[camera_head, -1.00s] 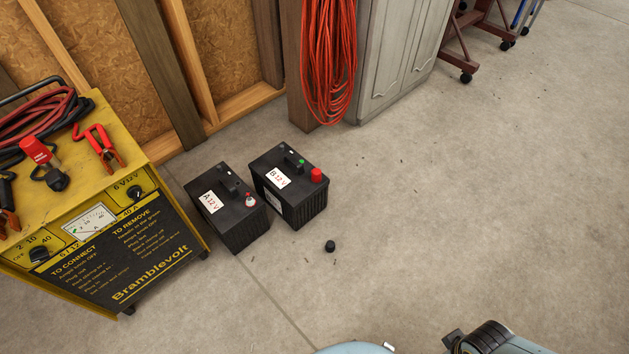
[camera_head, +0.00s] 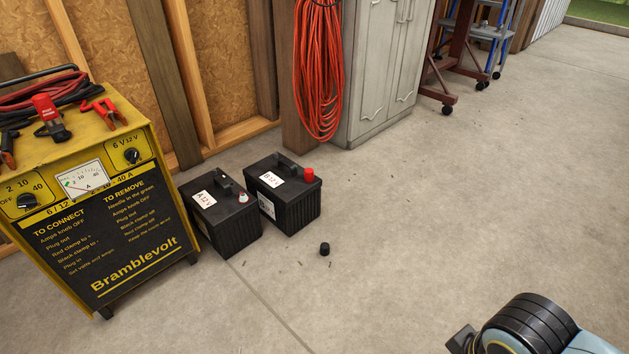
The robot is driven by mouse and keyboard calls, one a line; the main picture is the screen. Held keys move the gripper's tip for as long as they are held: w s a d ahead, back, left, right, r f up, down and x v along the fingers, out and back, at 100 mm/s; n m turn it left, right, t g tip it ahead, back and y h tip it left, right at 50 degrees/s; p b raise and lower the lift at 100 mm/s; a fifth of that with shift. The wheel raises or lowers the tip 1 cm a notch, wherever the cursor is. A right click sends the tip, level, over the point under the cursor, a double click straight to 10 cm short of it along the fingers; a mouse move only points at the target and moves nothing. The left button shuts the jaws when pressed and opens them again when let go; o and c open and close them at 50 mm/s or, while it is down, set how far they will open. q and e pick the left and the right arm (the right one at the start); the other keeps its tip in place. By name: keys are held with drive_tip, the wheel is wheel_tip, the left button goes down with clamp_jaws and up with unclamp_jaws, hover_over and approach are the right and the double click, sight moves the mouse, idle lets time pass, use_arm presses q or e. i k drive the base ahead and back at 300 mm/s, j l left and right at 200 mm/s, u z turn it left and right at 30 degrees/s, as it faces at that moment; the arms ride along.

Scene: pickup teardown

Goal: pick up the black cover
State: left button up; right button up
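The black cover (camera_head: 325,249) is a small dark cap lying on the concrete floor, just in front of and to the right of battery B (camera_head: 290,198). Battery B is black with a white label and a red cap (camera_head: 309,174) on one corner. Battery A (camera_head: 228,222) stands to its left, with a bare-looking terminal marked in red. Part of my arm shows at the bottom right, well away from the cover. Neither gripper's fingers can be made out.
A yellow charger (camera_head: 139,228) with clamps and cables on top stands at the left. A grey cabinet (camera_head: 376,70) and a hanging orange cord (camera_head: 318,75) are behind the batteries. A wheeled red stand (camera_head: 446,70) is at the back. The floor to the right is clear.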

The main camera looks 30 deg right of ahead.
sight(324, 246)
drive_tip(key=i+l+z, duration=0.25)
drive_tip(key=i+l, duration=0.2)
drive_tip(key=i, duration=0.3)
drive_tip(key=i+l+z, duration=0.15)
drive_tip(key=i, duration=0.2)
